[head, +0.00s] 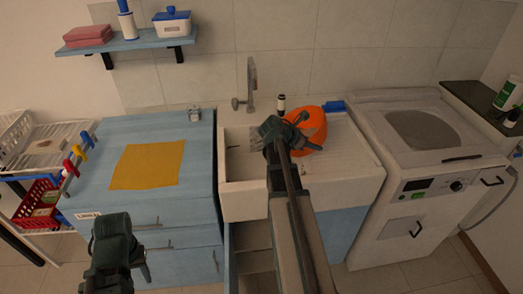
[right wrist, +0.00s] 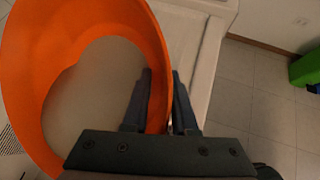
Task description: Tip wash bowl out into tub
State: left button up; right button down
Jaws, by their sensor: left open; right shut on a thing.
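The orange wash bowl (head: 317,130) is at the sink's right part, partly hidden behind my right gripper (head: 297,125). That gripper is shut on the bowl's rim. In the right wrist view, the bowl (right wrist: 90,15) fills the left side, with its wall between the fingers (right wrist: 160,85). Greyish, cloudy content, apparently water, lies inside it. I cannot tell whether the bowl touches the surface below. The white sink tub (head: 237,198) is left of the bowl, partly hidden by my right arm. My left gripper (head: 142,258) is open and empty, low in front of the blue cabinet.
A tap (head: 251,85) rises behind the tub. A dark-topped bottle (head: 281,103) and a blue item (head: 334,106) stand near the bowl. A washing machine (head: 420,180) is at right. A yellow cloth (head: 148,166) lies on the blue counter (head: 200,150). A drawer (head: 253,262) appears open below the sink.

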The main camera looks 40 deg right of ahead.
jog(key=shift+w+a+f, duration=0.1)
jog(key=shift+w+a, duration=0.05)
jog(key=shift+w+a+h+b, duration=0.15)
jog(key=shift+h+b, duration=0.15)
jog(key=shift+b, duration=0.25)
jog(key=shift+w+a+f+g+b, duration=0.15)
jog(key=shift+a+g+b, duration=0.05)
jog(key=shift+g+b, duration=0.15)
jog(key=shift+w+a+r+n+g+h+b, duration=0.4)
jog(key=shift+w+a+h+b, duration=0.15)
jog(key=shift+h+b, duration=0.35)
jog(key=shift+w+a+r+g+h+b, duration=0.2)
jog(key=shift+a+r+h, duration=0.1)
jog(key=shift+r, duration=0.25)
jog(key=shift+w+a+r+g+h+b, duration=0.1)
jog(key=shift+w+a+r+h+b, duration=0.15)
jog(key=shift+r, duration=0.3)
dwell(0.4)
jog(key=shift+w+a+r+n+g+h+b, duration=0.25)
jog(key=shift+w+a+r+h+b, duration=0.1)
jog(key=shift+r+h, duration=0.15)
jog(key=shift+w+a+r+n+g+h+b, duration=0.1)
jog(key=shift+w+a+r+n+h+b, duration=0.15)
jog(key=shift+r+h, duration=0.25)
dwell(0.6)
jog(key=shift+w+a+r+n+g+h+b, duration=0.3)
jog(key=shift+w+a+r+h+b, duration=0.2)
jog(key=shift+a+r+h+b, duration=0.15)
dwell(0.6)
